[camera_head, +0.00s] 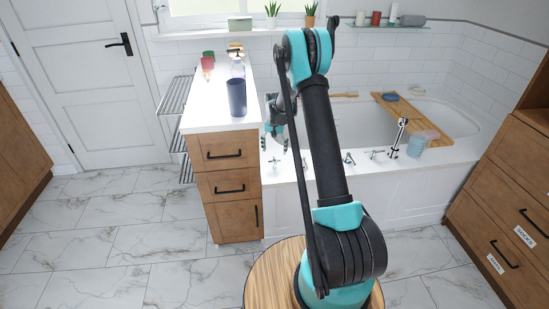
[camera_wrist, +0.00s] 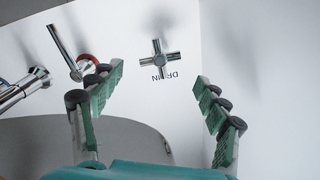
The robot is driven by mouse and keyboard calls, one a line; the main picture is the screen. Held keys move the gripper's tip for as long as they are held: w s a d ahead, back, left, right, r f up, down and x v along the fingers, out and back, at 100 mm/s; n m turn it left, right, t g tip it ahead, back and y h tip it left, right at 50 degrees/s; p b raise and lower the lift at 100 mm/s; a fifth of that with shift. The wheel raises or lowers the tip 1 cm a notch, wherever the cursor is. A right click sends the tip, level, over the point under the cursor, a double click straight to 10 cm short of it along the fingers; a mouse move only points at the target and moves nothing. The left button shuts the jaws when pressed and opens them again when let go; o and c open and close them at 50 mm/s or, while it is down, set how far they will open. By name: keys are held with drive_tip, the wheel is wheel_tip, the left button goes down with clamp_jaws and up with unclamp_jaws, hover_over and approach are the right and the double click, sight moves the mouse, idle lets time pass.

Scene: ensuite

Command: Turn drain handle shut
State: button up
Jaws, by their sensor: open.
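The drain handle (camera_wrist: 159,61) is a chrome cross on the white tub deck, with the printed label DRAIN beside it, partly covered by the handle. In the wrist view my gripper (camera_wrist: 160,76) is open and empty. Its green-padded fingers stand left and right of the handle, apart from it. In the head view my gripper (camera_head: 275,142) hangs over the near left part of the tub deck, just above a small chrome cross handle (camera_head: 275,161). The label cannot be read in that view.
In the wrist view, a chrome lever with a red ring (camera_wrist: 66,52) is close to the left finger, with another chrome fitting (camera_wrist: 22,88) farther left. The cabinet (camera_head: 222,115) with a dark blue cup (camera_head: 237,97) stands left of my gripper. A wooden tray (camera_head: 412,117) spans the bathtub.

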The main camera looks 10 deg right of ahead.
sight(275, 160)
drive_tip(key=shift+r, duration=2.3)
drive_tip(key=shift+s, duration=0.1)
